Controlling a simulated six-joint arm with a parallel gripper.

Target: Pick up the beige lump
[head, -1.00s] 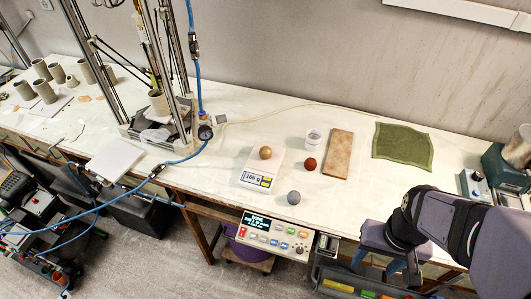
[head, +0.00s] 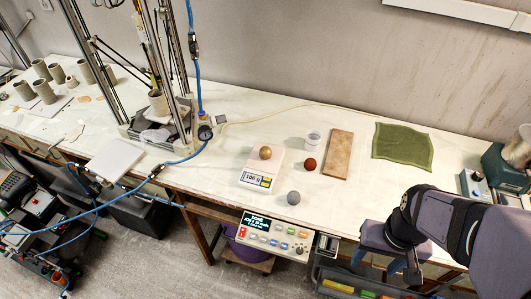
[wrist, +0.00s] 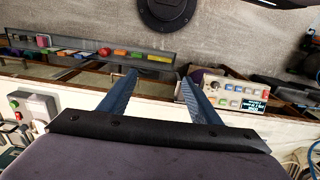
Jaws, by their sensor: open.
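The beige lump (head: 265,153) is a small round ball. It rests on the white scale (head: 258,180), whose display reads 106 g. My gripper shows in the wrist view (wrist: 158,80) with its two blue fingers apart and nothing between them. In the head view my arm is at the lower right, and its gripper end (head: 412,270) hangs at the bench's front edge, well to the right of the lump. The lump is not in the wrist view.
A red-brown ball (head: 310,164) and a grey ball (head: 293,198) lie near the scale. A control panel (head: 273,236) is at the front edge. A tall printer frame (head: 178,70) stands left.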

